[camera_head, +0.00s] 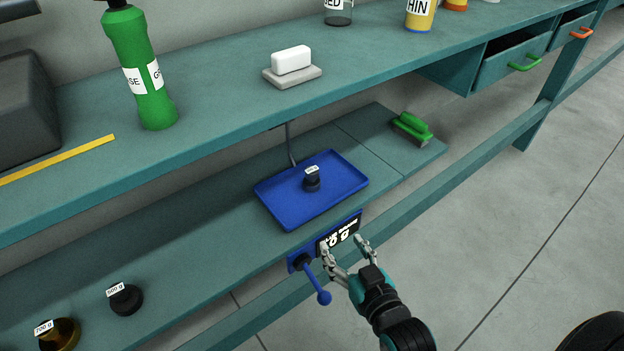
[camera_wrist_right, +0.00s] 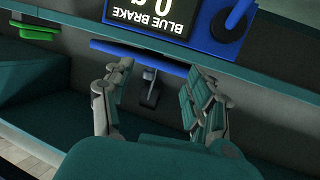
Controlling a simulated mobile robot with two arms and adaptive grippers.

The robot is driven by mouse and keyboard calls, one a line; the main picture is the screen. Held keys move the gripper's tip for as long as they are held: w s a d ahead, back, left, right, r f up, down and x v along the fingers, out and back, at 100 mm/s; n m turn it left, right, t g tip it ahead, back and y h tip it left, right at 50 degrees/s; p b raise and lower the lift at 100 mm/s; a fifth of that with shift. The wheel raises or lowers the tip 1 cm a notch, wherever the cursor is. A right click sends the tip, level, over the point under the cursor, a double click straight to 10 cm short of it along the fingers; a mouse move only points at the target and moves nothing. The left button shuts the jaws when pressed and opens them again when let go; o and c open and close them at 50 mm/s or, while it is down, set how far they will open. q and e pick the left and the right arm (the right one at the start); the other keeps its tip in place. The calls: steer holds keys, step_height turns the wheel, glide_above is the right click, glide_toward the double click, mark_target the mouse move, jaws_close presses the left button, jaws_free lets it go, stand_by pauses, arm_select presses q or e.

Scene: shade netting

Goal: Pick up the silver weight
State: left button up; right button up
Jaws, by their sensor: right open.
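No weight in view looks clearly silver. A small dark weight (camera_head: 312,180) with a white label stands on the blue scale tray (camera_head: 275,208) on the lower shelf. A black weight (camera_head: 125,301) and a brass-coloured weight (camera_head: 65,334) stand at the lower left of that shelf, both labelled. My right gripper (camera_head: 343,245) is open and empty, in front of the scale's display panel (camera_head: 338,234) at the shelf's front edge. In the right wrist view its fingers (camera_wrist_right: 155,105) are spread, with the display (camera_wrist_right: 160,12) beyond them. My left gripper is not in view.
A green brush (camera_head: 412,128) lies on the shelf's right end. The upper bench holds a green bottle (camera_head: 137,65), soap (camera_head: 291,59) and a yellow strip (camera_head: 60,160).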

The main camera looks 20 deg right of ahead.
step_height(320, 180, up, 4)
steer(key=f+t, duration=0.1)
steer(key=t, duration=0.2)
steer(key=b, duration=0.2)
glide_toward(314, 178)
steer(key=w, duration=0.5)
steer(key=shift+w, duration=0.35)
steer(key=w, duration=0.1)
steer(key=w+b, duration=0.1)
steer(key=w, duration=0.2)
steer(key=shift+w+a, duration=0.2)
steer(key=shift+a, duration=0.05)
steer(key=shift+w, duration=0.25)
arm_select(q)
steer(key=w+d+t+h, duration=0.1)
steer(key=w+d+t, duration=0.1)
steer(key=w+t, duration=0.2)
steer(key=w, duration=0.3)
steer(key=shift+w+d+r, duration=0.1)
arm_select(e)
steer(key=shift+c, duration=0.2)
steer(key=shift+r, duration=0.15)
jaws_close()
